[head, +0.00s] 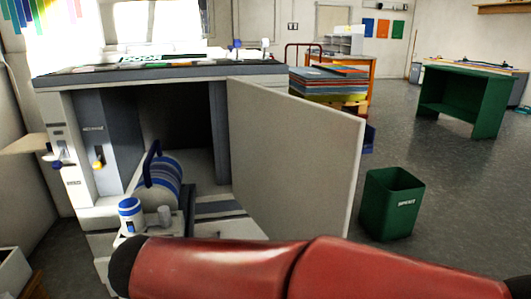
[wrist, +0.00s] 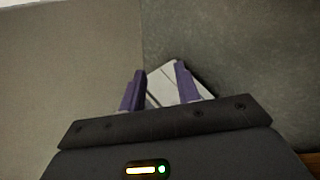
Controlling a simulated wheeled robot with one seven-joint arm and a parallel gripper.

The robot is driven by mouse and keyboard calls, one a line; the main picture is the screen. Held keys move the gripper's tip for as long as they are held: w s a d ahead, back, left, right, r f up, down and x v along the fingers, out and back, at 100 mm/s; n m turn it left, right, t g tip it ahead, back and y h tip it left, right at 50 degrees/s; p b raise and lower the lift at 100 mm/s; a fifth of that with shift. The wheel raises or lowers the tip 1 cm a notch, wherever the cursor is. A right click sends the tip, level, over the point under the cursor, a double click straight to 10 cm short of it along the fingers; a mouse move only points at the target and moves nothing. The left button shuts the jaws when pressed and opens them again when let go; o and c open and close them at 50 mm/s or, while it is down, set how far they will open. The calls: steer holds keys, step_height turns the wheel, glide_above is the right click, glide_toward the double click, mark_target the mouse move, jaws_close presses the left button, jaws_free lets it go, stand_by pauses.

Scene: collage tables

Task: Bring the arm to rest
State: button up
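My arm, a red link, crosses the bottom of the head view; my gripper is outside that picture. In the wrist view my gripper (wrist: 158,85) has two purple fingers standing apart. A pale flat piece with a dark line (wrist: 163,90) shows between and behind the fingers. I cannot tell what it is or how far off it is, and no finger is clearly pressed on it. Around it the wrist view shows plain grey-brown surfaces.
A grey cabinet (head: 91,190) stands at left with its pale door (head: 290,150) swung open. A striped blue-and-white drum (head: 160,183) sits in front of its opening. A green bin (head: 390,205) stands right of the door. A green table (head: 462,98) is farther back, with open floor between.

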steer(key=s+d+r+m+y+p, duration=0.2)
steer(key=d+m, duration=0.3)
steer(key=d, duration=0.5)
steer(key=s+d+r+m+y+p, duration=0.2)
steer(key=s+d+m+y+p, duration=0.1)
steer(key=d, duration=0.8)
steer(key=shift+s+r+m+y+p, duration=0.45)
steer(key=shift+s+m, duration=0.35)
steer(key=shift+m, duration=0.4)
